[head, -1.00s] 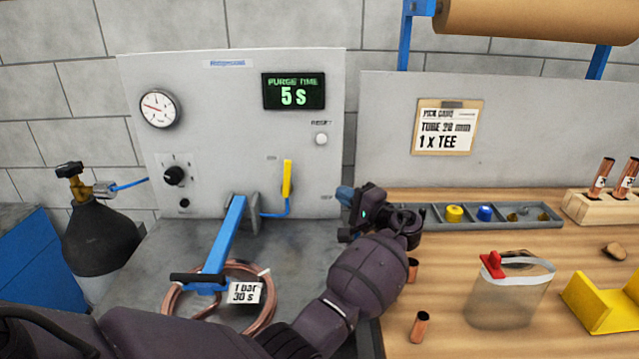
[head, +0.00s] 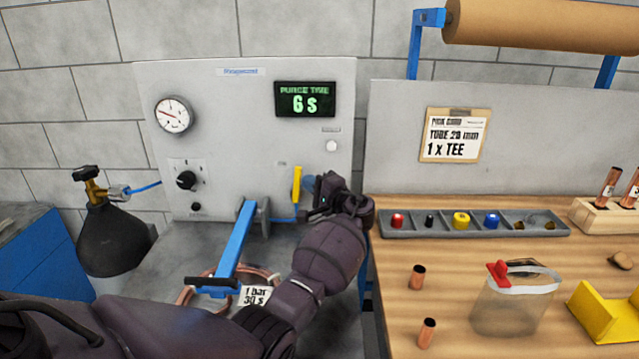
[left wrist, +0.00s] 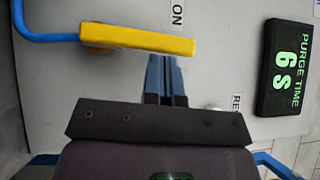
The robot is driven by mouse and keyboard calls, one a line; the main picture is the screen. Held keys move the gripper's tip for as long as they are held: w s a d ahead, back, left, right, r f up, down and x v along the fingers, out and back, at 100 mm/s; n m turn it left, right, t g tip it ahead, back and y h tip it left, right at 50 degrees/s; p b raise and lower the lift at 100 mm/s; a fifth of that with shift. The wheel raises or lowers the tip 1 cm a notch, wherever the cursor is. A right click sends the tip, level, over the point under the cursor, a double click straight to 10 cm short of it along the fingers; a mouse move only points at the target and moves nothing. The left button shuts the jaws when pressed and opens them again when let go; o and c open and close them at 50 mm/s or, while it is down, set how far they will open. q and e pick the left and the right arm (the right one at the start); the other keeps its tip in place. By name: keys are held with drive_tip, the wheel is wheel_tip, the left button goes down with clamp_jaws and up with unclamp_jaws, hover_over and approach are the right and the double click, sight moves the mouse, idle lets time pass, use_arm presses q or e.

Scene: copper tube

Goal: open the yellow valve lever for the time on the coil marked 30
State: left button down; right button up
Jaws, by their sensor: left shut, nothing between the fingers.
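The yellow valve lever (head: 297,183) stands upright on the grey panel. In the left wrist view the lever (left wrist: 150,42) lies across the top, close to the word ON. My left gripper (head: 310,184) is just right of the lever in the head view. Its blue fingers (left wrist: 166,66) are shut and empty beside the lever; I cannot tell whether they touch it. The purge time display (head: 305,99) reads 6 s. The copper coil (head: 188,297), with a tag (head: 256,296) reading 1 bar 30 s, is partly hidden by my arm. My right gripper is not in view.
A pressure gauge (head: 174,114), a black knob (head: 187,180) and a white reset button (head: 331,146) are on the panel. A blue clamp lever (head: 235,243) stands over the coil. The parts tray (head: 388,231) and wooden bench (head: 455,268) are at right.

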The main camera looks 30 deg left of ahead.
use_arm(q)
drive_tip(key=shift+a, duration=0.1)
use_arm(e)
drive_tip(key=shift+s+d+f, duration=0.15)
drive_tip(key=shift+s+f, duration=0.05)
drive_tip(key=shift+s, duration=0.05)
use_arm(q)
drive_tip(key=shift+s+a+r+n+g+h+p, duration=0.35)
drive_tip(key=shift+s+a+n+h, duration=0.15)
drive_tip(key=shift+a+n, duration=0.15)
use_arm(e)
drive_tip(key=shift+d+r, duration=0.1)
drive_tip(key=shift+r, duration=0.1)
use_arm(q)
drive_tip(key=shift+a+f, duration=0.1)
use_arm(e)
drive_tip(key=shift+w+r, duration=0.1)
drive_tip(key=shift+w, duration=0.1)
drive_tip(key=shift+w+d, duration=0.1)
